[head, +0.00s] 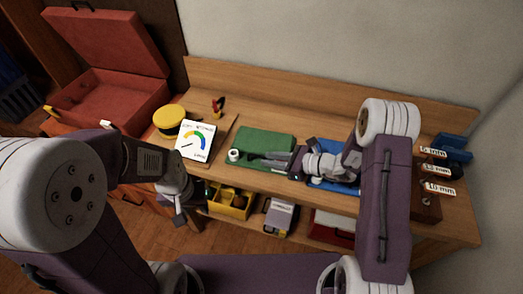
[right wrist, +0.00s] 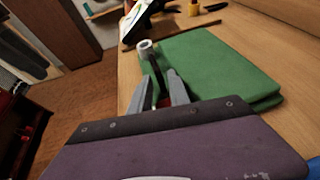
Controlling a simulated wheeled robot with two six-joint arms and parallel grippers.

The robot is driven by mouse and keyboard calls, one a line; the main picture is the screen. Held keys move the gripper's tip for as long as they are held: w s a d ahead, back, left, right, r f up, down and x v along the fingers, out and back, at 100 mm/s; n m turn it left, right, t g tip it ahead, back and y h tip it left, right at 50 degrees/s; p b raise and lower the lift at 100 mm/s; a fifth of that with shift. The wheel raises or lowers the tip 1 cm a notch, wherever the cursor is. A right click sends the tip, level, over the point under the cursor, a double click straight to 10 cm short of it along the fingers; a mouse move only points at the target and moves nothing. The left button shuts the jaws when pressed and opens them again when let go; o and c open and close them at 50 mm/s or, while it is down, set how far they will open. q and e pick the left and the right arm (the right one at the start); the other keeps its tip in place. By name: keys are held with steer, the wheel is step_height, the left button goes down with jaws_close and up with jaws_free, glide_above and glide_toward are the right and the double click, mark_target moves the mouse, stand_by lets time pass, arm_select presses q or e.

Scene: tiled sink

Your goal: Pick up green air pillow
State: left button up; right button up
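A green air pillow (head: 262,143) lies flat on the wooden bench; it fills the upper right of the right wrist view (right wrist: 222,62). A small white ring-shaped piece (head: 233,154) is at its near left corner. My right gripper (head: 254,160) is low over the pillow's near edge, fingers pointing left.
A white gauge card (head: 195,141) and yellow round item (head: 168,118) stand left of the pillow. A blue item (head: 330,180) lies right of it. An open red toolbox (head: 115,95) is at left. A yellow bin (head: 231,202) sits below the benchtop.

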jaws_close()
steer(key=shift+r, duration=0.1)
stand_by(1.2)
